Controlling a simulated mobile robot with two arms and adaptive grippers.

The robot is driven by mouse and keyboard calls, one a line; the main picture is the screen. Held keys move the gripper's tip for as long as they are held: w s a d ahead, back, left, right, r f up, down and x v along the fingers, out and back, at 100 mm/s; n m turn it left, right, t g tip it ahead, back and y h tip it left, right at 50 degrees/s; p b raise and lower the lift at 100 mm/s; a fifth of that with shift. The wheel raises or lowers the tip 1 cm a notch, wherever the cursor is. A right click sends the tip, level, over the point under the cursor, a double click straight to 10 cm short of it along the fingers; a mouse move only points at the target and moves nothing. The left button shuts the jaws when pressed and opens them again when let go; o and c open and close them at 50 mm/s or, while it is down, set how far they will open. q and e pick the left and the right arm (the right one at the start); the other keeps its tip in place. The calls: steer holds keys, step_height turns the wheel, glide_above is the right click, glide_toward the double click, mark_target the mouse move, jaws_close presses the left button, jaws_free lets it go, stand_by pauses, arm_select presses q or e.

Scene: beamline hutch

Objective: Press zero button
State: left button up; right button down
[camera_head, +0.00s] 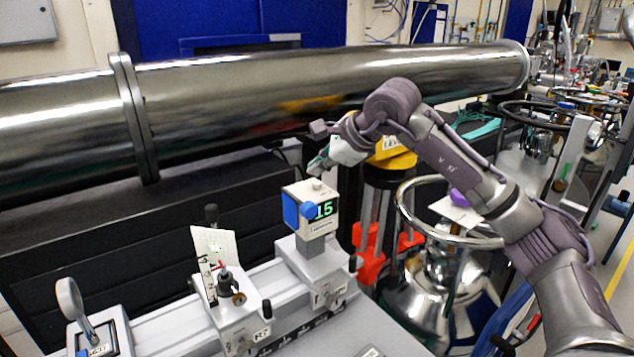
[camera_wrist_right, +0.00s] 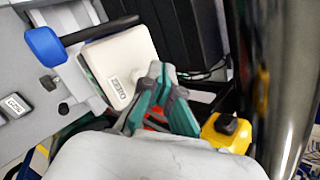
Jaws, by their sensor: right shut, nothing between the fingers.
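A small cream meter box (camera_head: 322,222) with a blue round front piece (camera_head: 308,210) and a green display reading 15 stands on a rail carrier. A small raised button (camera_head: 317,185) shows on its top. In the right wrist view the box top (camera_wrist_right: 118,52) carries a small label (camera_wrist_right: 118,88) too blurred to read surely; the button is not clearly seen there, possibly behind the fingertips. My right gripper (camera_head: 316,168) is shut and empty, just above the box top, pointing down at it. Its fingertips (camera_wrist_right: 155,70) overlap the box edge; contact cannot be told. My left gripper is out of view.
A long steel pipe (camera_head: 300,85) runs behind the box. The optical rail (camera_head: 178,330) carries a card holder (camera_head: 232,310) and a round lens mount (camera_head: 70,298) to the left. A yellow-topped stand (camera_head: 395,155) and a steel vessel (camera_head: 430,290) stand right of the box.

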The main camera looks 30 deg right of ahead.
mark_target(319, 183)
steer(key=shift+f, duration=0.15)
stand_by(0.4)
steer(key=shift+f+b, duration=0.25)
steer(key=shift+b, duration=0.1)
steer(key=shift+f+b, duration=0.4)
steer(key=shift+f, duration=0.15)
stand_by(0.6)
steer(key=shift+r, duration=0.1)
steer(key=shift+r+p, duration=0.75)
steer(key=shift+r, duration=0.1)
step_height(319, 183, up, 5)
steer(key=p, duration=0.4)
steer(key=shift+r, duration=0.1)
stand_by(0.3)
